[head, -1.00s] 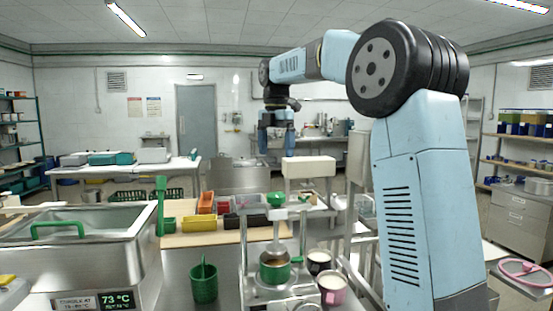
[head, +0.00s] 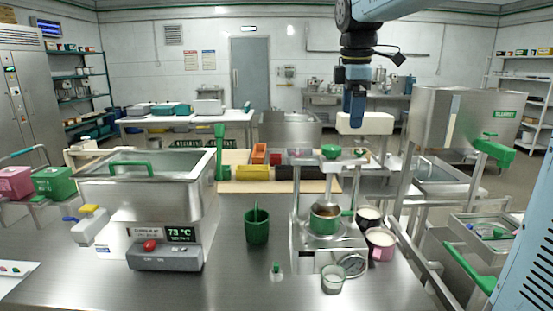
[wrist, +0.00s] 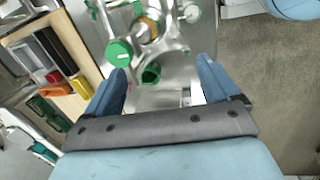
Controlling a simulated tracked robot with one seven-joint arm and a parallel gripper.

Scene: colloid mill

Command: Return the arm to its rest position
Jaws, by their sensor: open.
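My arm comes in from the top right of the head view, and my gripper (head: 355,118) hangs from it pointing down, above and behind the colloid mill (head: 326,225). In the wrist view, my gripper (wrist: 163,72) has its two blue fingers spread wide with nothing between them. The mill's metal top and green parts (wrist: 120,52) show beyond the fingertips, apart from them. The head view does not clearly show the gap between the fingers.
A heated tank (head: 150,185) with a green handle stands at left. A green cup (head: 257,226), a glass (head: 333,279) and mugs (head: 381,243) stand around the mill. A steel hopper (head: 465,120) stands at right.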

